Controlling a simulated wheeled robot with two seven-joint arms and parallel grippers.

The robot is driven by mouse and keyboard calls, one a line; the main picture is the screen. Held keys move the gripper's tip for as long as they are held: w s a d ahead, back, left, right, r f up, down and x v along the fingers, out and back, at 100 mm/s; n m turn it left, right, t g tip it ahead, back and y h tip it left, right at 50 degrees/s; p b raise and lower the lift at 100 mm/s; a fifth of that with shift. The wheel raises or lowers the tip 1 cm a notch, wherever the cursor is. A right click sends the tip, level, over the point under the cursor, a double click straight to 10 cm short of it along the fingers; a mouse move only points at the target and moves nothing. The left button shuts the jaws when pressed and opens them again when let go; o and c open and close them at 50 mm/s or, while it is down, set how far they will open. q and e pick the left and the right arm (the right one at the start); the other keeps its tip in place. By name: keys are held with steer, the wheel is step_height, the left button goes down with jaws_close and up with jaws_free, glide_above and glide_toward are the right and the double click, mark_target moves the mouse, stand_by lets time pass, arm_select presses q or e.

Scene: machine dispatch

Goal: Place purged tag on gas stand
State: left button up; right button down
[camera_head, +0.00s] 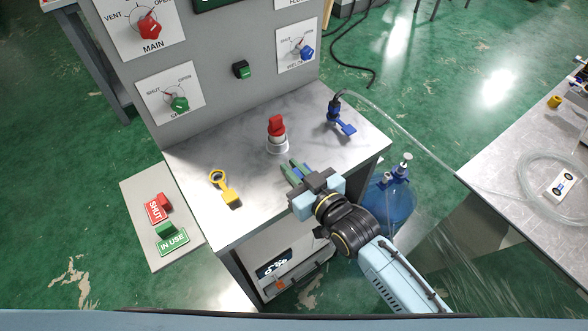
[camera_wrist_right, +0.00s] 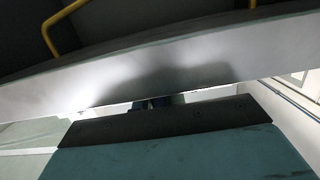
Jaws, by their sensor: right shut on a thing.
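The gas stand has a grey upright panel with valve dials and a pale marbled top (camera_head: 225,150). My right gripper (camera_head: 293,170) is over the front part of this top, its fingers pointing towards the panel. It is shut on a narrow green piece, taken as the purged tag; no lettering shows, and the gripper hides most of it. I cannot tell whether the piece touches the top. The right wrist view shows a pale band across the fingers that I cannot identify surely. My left gripper is not in view.
On the top stand a red-capped fitting (camera_head: 277,128), a yellow key-like piece (camera_head: 225,188) and a blue valve (camera_head: 340,118) with a clear hose. A board at left holds SHUT (camera_head: 157,208) and IN USE (camera_head: 172,240) tags. A blue bottle (camera_head: 390,200) stands beside the stand.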

steer(key=shift+f, duration=0.15)
steer(key=c, duration=1.5)
jaws_free()
steer(key=shift+r, duration=0.25)
steer(key=p+v, duration=0.1)
steer(key=v, duration=1.1)
